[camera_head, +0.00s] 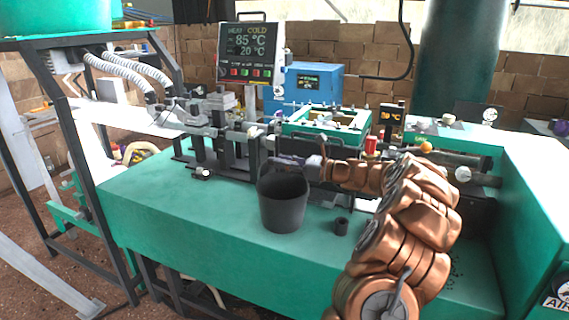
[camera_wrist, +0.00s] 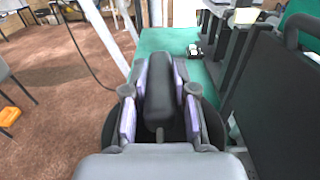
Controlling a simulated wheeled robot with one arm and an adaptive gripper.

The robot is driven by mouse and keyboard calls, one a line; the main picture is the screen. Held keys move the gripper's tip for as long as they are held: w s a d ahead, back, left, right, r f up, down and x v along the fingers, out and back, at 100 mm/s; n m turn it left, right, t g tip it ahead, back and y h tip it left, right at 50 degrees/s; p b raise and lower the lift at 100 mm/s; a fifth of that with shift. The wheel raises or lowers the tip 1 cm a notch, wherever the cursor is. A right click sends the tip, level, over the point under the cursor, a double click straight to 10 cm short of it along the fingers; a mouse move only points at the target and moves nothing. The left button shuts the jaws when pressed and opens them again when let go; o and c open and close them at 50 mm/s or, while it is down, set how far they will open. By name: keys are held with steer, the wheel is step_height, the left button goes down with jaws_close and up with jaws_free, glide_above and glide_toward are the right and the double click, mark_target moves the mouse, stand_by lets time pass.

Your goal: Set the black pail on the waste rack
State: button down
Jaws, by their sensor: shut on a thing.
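The black pail (camera_head: 283,204) is upright over the green bench, in front of the machine. I cannot tell whether its base touches the bench top. My gripper (camera_head: 300,162) is at the pail's top, reaching in from the right. In the wrist view my gripper (camera_wrist: 160,105) is shut on a thick black grip between its purple pads, which looks like the pail's handle. Part of the pail's dark rim (camera_wrist: 212,125) shows below the fingers; the rest is hidden. I cannot say for sure which frame is the waste rack.
The green bench (camera_head: 160,205) is clear left of the pail. A dark metal frame (camera_head: 75,150) with a green tub (camera_head: 55,18) stands at the left.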

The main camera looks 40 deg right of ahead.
steer(key=shift+f, duration=0.1)
steer(key=c, duration=0.9)
jaws_free()
steer(key=shift+s+d, duration=0.2)
steer(key=shift+s, duration=0.1)
steer(key=v, duration=1.1)
steer(key=shift+s, duration=0.15)
